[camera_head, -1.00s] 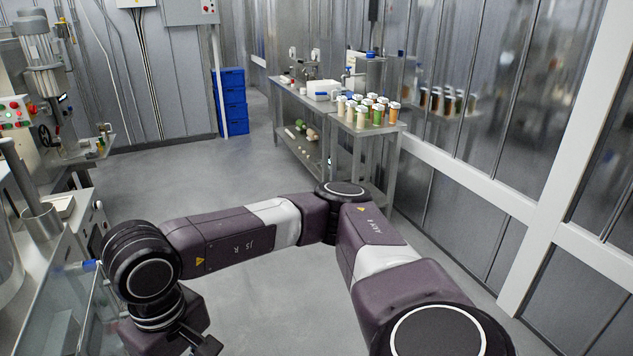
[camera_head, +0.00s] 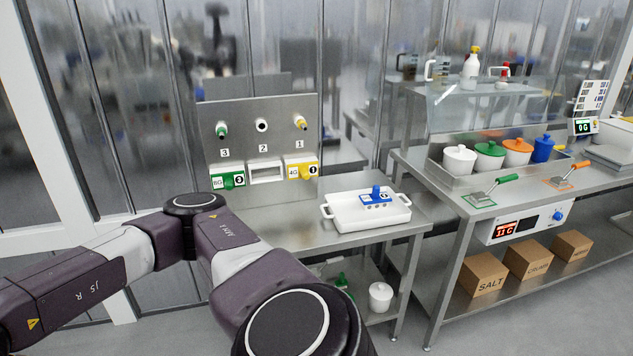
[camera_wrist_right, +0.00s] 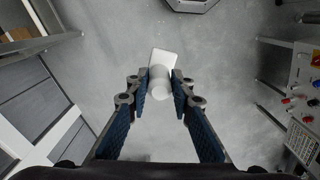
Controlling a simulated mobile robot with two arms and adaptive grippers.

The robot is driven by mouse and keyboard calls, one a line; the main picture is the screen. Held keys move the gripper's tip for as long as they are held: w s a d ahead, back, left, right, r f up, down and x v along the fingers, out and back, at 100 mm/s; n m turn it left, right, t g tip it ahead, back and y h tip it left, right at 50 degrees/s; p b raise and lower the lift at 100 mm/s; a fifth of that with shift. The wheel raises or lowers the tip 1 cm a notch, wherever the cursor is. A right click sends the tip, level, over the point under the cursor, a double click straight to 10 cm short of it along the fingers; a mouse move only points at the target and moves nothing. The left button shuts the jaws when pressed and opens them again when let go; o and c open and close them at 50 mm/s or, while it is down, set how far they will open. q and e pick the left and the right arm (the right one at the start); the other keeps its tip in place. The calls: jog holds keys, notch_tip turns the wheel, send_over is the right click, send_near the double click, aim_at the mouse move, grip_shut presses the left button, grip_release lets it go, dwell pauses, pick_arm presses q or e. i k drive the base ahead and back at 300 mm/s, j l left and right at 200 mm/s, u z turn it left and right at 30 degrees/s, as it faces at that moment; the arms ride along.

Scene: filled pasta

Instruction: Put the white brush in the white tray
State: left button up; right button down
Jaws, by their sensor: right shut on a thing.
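A white tray (camera_head: 345,222) with a handle at each end stands on a steel table in the head view. A blue piece with a label (camera_head: 376,198) sits in the tray. My right gripper (camera_wrist_right: 160,82) shows in the right wrist view, its two blue-padded fingers shut on the white brush (camera_wrist_right: 161,70). The brush has a flat white rectangular part and a rounded part nearer the camera. Bare grey floor lies beneath it. My right arm crosses the lower left of the head view, its gripper out of that view. My left gripper is not in view.
A steel panel (camera_head: 288,112) with numbered fittings stands behind the tray. To the right, another table holds several lidded pots (camera_head: 490,155) and two green- and orange-handled tools. Boxes (camera_head: 483,273) lie on its lower shelf. The tabletop left of the tray (camera_head: 270,218) is clear.

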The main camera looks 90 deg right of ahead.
aim_at(362, 216)
jog(key=l+z, duration=0.6)
jog(key=z, duration=0.2)
jog(key=l+z, duration=0.3)
jog(key=z, duration=0.15)
jog(key=i+l+z, duration=0.15)
jog(key=z, duration=0.25)
jog(key=i+l+z, duration=0.1)
jog(key=i+l, duration=0.25)
jog(key=l, duration=0.2)
jog(key=i+l+z, duration=0.1)
jog(key=i+l, duration=0.2)
jog(key=l, duration=0.2)
